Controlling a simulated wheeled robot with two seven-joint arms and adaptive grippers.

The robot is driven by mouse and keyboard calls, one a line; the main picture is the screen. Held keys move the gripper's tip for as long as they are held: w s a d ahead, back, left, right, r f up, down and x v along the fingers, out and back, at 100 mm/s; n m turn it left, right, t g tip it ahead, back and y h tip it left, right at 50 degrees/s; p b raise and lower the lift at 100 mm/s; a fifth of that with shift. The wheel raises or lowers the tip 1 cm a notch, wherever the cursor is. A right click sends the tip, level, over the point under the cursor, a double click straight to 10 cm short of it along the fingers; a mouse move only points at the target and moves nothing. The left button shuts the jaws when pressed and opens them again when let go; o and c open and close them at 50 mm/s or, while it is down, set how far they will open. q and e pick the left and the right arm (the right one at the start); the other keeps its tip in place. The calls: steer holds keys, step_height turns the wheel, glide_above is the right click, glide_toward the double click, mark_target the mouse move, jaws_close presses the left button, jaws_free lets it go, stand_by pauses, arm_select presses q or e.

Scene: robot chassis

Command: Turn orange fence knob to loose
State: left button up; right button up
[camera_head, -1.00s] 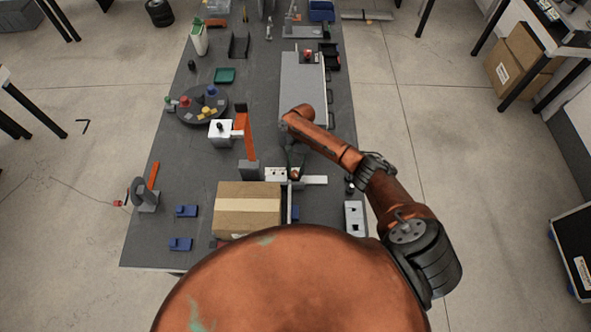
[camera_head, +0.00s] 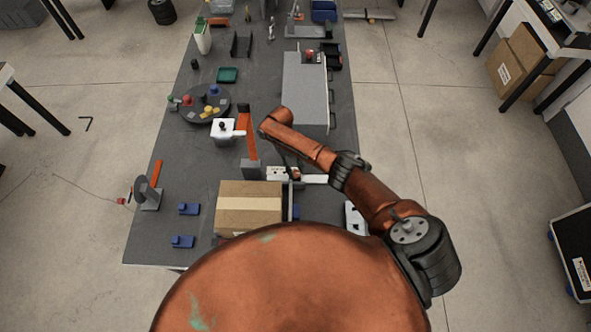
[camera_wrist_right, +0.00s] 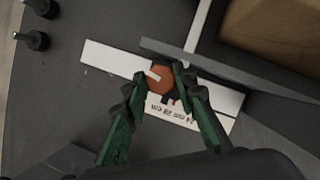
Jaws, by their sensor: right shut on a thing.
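The orange fence knob (camera_wrist_right: 161,79) is round with a white pointer mark. It sits by a long white plate (camera_wrist_right: 105,58) with dark lettering, beside a grey fence bar (camera_wrist_right: 215,66). My right gripper (camera_wrist_right: 160,75) has its green and black fingers on either side of the knob, shut on it. In the head view the white plate (camera_head: 317,179) lies just behind the cardboard box, and my right arm partly hides the knob area. My left gripper is not in view.
An orange upright (camera_head: 247,133) and a white block (camera_head: 224,130) are left of my right arm. A long grey panel (camera_head: 304,88) lies farther back.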

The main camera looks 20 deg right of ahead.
mark_target(295, 172)
steer(key=shift+a+n, duration=0.1)
steer(key=shift+n, duration=0.5)
steer(key=o, duration=1.2)
steer(key=shift+c, duration=0.2)
steer(key=shift+r, duration=0.15)
step_height(295, 172, up, 10)
steer(key=shift+f, duration=0.2)
